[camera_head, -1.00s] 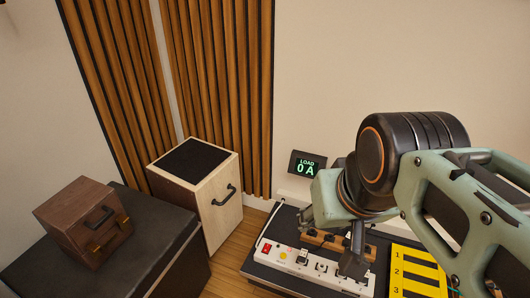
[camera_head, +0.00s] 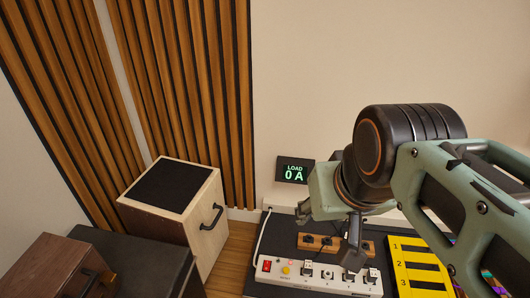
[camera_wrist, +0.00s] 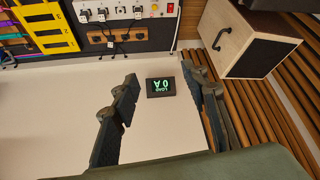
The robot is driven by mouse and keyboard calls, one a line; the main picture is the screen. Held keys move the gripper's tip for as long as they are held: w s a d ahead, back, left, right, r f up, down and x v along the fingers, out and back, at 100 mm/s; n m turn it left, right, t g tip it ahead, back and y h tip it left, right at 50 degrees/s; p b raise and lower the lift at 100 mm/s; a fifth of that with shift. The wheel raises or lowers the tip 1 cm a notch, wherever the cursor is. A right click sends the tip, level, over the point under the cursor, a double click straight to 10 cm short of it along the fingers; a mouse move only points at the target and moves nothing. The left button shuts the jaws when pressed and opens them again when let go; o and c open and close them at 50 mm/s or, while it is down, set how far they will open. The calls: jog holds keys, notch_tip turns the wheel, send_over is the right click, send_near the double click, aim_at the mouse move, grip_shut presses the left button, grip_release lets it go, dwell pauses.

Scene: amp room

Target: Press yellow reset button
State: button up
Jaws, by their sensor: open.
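The yellow reset button (camera_head: 286,270) is on the left part of a white power strip (camera_head: 329,286), just right of a red rocker switch (camera_head: 266,265). In the wrist view the yellow button (camera_wrist: 154,8) shows at the top edge. My gripper (camera_head: 328,235) is above and behind the strip, its fingers spread apart and empty. One finger overlaps the right half of the strip in the head view. In the wrist view my gripper (camera_wrist: 160,75) points at the wall, with the display between its fingers. The button is clear of both fingers.
A wall display (camera_head: 294,172) reads LOAD 0 A. Several plugs with cables sit in the strip. A wooden block (camera_head: 308,243) with cables lies behind it. A yellow numbered panel (camera_head: 418,270) is at right. A wooden box (camera_head: 180,205) stands left on the floor.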

jog(key=shift+w+a, duration=0.1)
grip_shut()
dwell(0.3)
dwell(1.2)
